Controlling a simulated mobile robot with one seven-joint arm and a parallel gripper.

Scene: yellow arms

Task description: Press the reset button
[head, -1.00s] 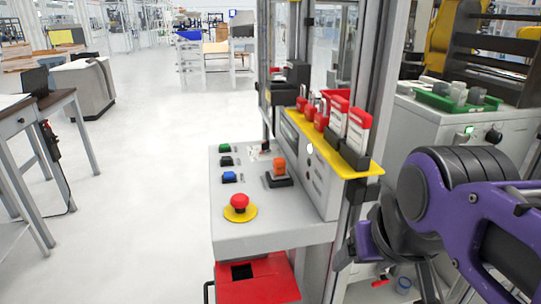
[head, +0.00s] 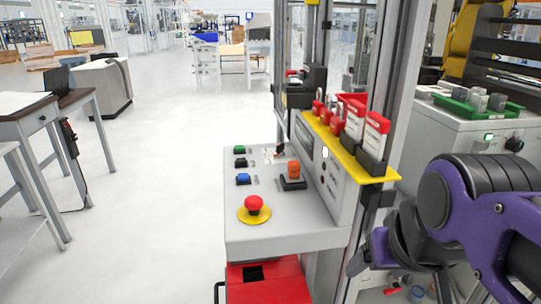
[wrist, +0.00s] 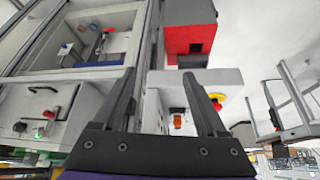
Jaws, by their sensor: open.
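The grey control panel (head: 300,236) stands in the middle of the head view. A green button (head: 239,149), a black button (head: 240,163) and a blue button (head: 243,179) line its left side; their labels are too small to read, so I cannot tell which is reset. A red mushroom button on a yellow disc (head: 253,205) is nearer, and an orange switch (head: 292,171) is to the right. My gripper (wrist: 159,76) is open and empty in the wrist view, apart from the panel. The mushroom button (wrist: 217,99) and orange switch (wrist: 178,121) show near its right finger.
A yellow shelf (head: 380,175) with red padlocks and tags sits right of the buttons beside a metal post. A red box (head: 265,284) is below the panel. A machine cabinet (head: 470,140) stands at right, a table (head: 60,108) at left. Floor between table and panel is clear.

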